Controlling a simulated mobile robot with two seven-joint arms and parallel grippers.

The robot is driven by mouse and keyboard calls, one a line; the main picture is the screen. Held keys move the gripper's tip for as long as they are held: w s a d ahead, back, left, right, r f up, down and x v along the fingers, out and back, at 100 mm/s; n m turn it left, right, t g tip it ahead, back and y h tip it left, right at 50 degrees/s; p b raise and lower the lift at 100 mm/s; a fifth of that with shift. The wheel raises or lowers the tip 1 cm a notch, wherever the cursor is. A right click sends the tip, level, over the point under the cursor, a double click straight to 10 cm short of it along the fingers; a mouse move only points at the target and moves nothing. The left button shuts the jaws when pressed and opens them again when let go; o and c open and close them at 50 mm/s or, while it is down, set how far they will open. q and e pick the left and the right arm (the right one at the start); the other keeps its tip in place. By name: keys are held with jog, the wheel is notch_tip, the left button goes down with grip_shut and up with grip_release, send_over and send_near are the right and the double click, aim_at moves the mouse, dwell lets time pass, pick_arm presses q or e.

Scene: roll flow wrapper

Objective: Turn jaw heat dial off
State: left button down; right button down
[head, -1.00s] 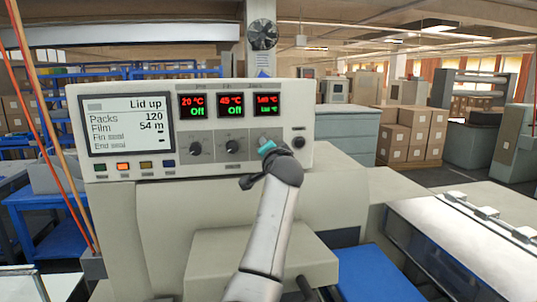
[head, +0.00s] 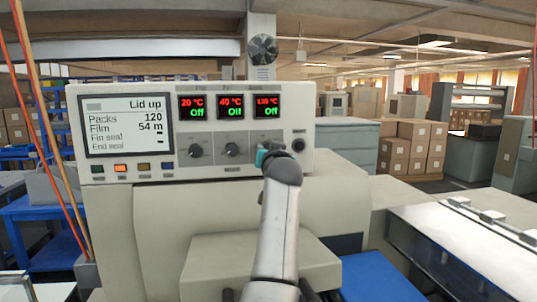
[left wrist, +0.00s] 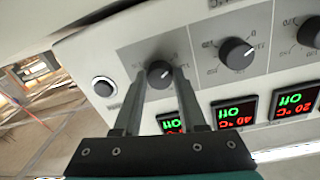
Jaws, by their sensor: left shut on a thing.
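The control panel carries a row of three dark dials under three red-and-green displays. My left gripper (head: 262,158), with its teal body, is at the right-hand dial, which it and the wrist hide in the head view. In the left wrist view, which is upside down, the jaw heat dial (left wrist: 160,74) sits between the two fingertips (left wrist: 162,80), and the gripper is shut on it. The right-hand display (head: 267,106) reads Off in green under a red temperature of about 135 °C. My right gripper is not in view.
The middle dial (head: 233,150) and left dial (head: 195,150) are close beside, both with displays reading Off. A round black button (head: 298,145) is just right of the gripper. A status screen (head: 126,126) reads Lid up. A beige machine body lies below the panel.

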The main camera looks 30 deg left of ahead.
pick_arm(q)
jog(key=shift+f, duration=0.15)
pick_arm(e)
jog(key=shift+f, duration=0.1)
pick_arm(q)
jog(key=shift+c, duration=2.3)
grip_release()
